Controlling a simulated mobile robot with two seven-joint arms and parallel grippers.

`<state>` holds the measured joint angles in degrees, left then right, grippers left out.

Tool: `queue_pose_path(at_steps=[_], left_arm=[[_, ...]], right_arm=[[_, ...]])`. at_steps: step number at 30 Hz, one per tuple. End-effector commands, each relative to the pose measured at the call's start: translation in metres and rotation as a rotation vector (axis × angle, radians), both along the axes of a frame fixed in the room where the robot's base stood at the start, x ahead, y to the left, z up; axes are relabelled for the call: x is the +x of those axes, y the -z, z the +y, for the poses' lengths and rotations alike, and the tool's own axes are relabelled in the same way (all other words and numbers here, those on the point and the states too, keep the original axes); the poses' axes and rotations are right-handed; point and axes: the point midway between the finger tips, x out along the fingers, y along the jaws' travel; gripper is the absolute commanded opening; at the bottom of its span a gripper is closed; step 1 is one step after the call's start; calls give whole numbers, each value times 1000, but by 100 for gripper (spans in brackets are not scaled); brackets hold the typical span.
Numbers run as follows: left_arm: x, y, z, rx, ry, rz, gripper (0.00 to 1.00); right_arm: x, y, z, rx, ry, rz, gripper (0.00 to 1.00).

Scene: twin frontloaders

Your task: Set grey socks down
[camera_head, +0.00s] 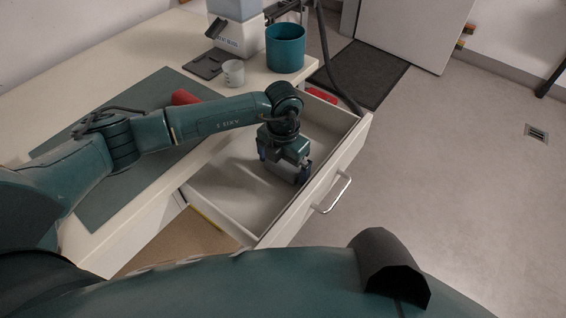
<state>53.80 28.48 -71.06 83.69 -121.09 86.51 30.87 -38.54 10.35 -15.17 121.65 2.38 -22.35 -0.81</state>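My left gripper (284,164) points down inside the open white drawer (230,192). Its blue-tipped fingers show apart, one at each side of the gripper's dark green body. I cannot make out the grey socks as a separate thing; the space under the gripper is hidden by its body. The visible drawer floor to the left of the gripper is bare apart from shadow. My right gripper is not in view.
The worktop (62,112) holds a green mat (110,205), a red object (184,97), a small white cup (233,72), a teal pot (285,48) and a white dispenser (238,35). The drawer's front has a metal handle (338,194). Open floor (450,170) lies to the right.

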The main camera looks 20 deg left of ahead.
Motion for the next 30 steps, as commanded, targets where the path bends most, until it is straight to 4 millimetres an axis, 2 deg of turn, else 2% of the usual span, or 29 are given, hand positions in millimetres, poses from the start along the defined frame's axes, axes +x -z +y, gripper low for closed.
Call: queue_pose_path(at_steps=[5,8,10,22,27,30], left_arm=[[0,-1,0,0,0,0,100],[0,-6,0,0,0,0,100],[1,-12,0,0,0,-3,100],[1,-94,0,-1,0,-5,100],[1,-116,0,0,1,-2,100],[0,-122,0,-1,0,-2,100]], right_arm=[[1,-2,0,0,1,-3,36],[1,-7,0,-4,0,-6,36],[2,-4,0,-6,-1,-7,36],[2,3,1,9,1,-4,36],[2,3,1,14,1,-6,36],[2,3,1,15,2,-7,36]])
